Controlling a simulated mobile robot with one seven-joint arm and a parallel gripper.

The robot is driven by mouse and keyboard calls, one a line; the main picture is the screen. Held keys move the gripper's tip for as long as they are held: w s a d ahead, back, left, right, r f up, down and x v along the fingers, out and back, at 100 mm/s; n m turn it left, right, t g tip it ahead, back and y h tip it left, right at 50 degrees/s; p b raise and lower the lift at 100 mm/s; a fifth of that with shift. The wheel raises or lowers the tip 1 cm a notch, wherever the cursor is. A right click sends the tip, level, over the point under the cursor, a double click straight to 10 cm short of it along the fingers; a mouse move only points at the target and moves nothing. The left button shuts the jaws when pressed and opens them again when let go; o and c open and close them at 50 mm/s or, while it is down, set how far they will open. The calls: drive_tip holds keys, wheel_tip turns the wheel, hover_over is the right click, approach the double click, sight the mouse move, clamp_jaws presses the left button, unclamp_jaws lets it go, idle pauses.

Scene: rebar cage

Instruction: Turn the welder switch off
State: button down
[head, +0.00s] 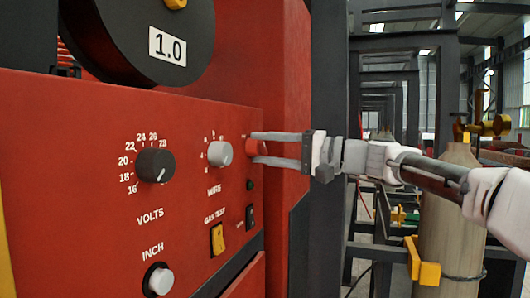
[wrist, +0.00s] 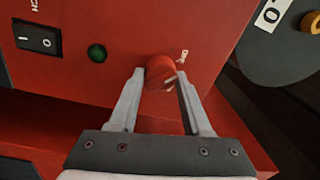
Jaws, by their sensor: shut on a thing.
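The welder's red front panel (head: 90,190) fills the left of the head view. A red rotary switch knob (head: 256,147) sits at the panel's upper right. It also shows in the wrist view (wrist: 160,70), with a pale pointer mark on its face and a small white label beside it, too small to read. My gripper (head: 262,148) reaches in from the right, with one finger on each side of the knob. In the wrist view my gripper (wrist: 160,76) is shut on the knob, which partly hides between the fingertips.
A green lamp (wrist: 96,53) and a black rocker switch (wrist: 38,38) are near the knob. A black volts dial (head: 155,165), a grey wire dial (head: 220,154) and a yellow gas test switch (head: 217,239) lie left. A gas cylinder (head: 450,220) stands at right.

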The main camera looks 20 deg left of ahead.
drive_tip(key=shift+c, duration=1.8)
unclamp_jaws()
drive_tip(key=s+d+f, duration=0.1)
drive_tip(key=d, duration=1.6)
drive_tip(key=shift+s+d, duration=0.15)
drive_tip(key=shift+d, duration=0.05)
